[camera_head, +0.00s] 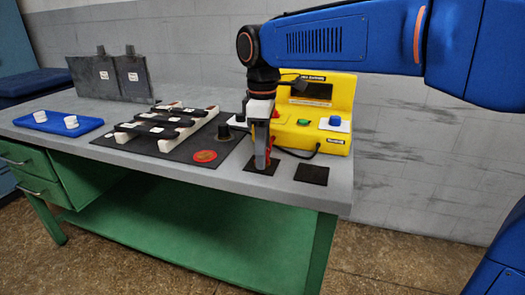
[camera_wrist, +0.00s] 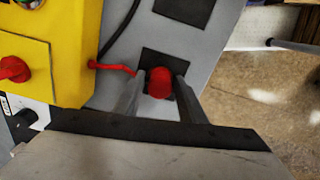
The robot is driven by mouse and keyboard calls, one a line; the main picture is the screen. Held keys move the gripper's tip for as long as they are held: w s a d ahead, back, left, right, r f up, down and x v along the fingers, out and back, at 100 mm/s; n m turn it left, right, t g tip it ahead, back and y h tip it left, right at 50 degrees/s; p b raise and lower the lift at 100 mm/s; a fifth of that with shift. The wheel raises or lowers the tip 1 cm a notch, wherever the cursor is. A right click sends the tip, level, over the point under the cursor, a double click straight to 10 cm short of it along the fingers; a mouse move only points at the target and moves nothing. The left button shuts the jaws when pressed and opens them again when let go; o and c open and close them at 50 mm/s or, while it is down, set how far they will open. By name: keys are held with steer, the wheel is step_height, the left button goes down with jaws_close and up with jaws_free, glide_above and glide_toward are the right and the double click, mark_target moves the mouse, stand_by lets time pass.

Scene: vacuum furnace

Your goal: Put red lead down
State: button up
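The red lead (camera_wrist: 160,83) is a red plug with a thin red cable running left to the yellow unit. In the wrist view it sits between the two fingers of my gripper (camera_wrist: 161,90), which appear closed around it. Behind it is a black square pad (camera_wrist: 166,58) on the grey bench. In the head view my gripper (camera_head: 262,160) points straight down at this pad, with its tips at or just above the surface. The fingers hide most of the plug there; contact between plug and pad cannot be told.
The yellow tester (camera_head: 325,88) stands behind my gripper, with a black cable in front. A second, empty black pad (camera_head: 312,174) lies to the right, near the bench edge. A dark mat (camera_head: 160,150) with a rack and a blue tray (camera_head: 58,123) lie left.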

steer(key=shift+o, duration=1.2)
step_height(320, 180, up, 12)
steer(key=shift+r, duration=0.15)
